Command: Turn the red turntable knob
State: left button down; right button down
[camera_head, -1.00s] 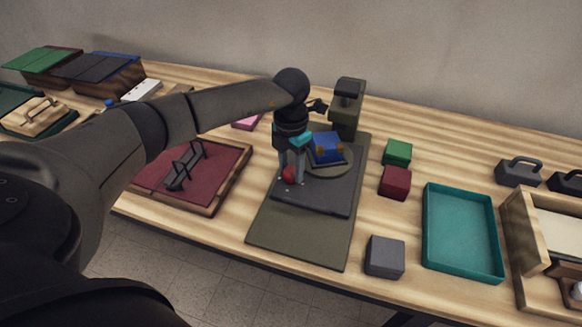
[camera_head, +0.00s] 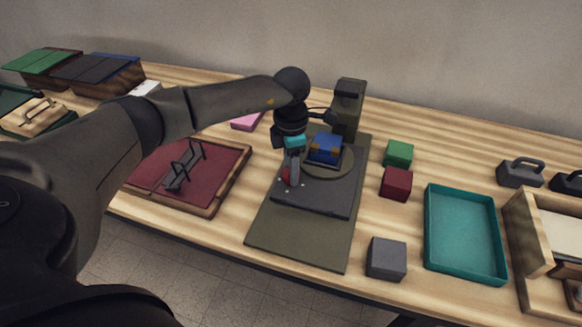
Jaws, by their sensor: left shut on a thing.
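The red knob (camera_head: 286,176) sits at the left front of the dark turntable base (camera_head: 318,200), partly hidden by my gripper. My left gripper (camera_head: 291,182) points down over it and is shut on the knob; one finger shows in front. Behind it, the round turntable plate (camera_head: 341,163) carries a blue block (camera_head: 326,147) with orange-brown marks. My right gripper is not in view.
A dark post device (camera_head: 347,104) stands behind the turntable. Green (camera_head: 399,153), dark red (camera_head: 396,183) and grey (camera_head: 386,258) blocks and a teal tray (camera_head: 464,233) are at right. A maroon tray (camera_head: 207,163) lies at left under my arm.

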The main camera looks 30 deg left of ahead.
pick_arm(q)
jog(key=shift+r, duration=0.1)
jog(key=shift+c, duration=1.4)
grip_release()
notch_tip(320, 180, up, 15)
jog(key=p, duration=0.2)
